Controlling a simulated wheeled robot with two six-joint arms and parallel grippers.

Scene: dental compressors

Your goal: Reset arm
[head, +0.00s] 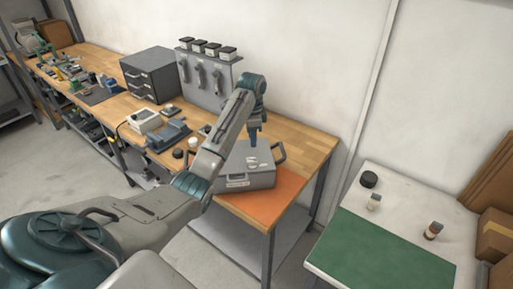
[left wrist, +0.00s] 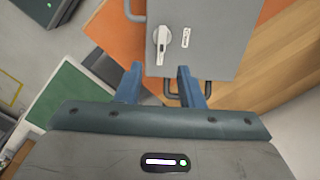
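My left arm reaches in from the left in the head view. Its gripper (head: 254,141) points down over a grey box (head: 262,180) with side handles, which sits on an orange mat (head: 285,193) on the wooden bench. In the left wrist view the blue fingers of my left gripper (left wrist: 160,72) are apart, with nothing held between them. The arm covers part of the box in the head view. My right gripper is not in view.
A white table with a green mat (head: 380,252) stands to the right, holding a black round item (head: 369,180) and two small items. A grey drawer cabinet (head: 149,76) and a tool panel (head: 207,78) stand at the bench's back. Devices and tools crowd the bench's left.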

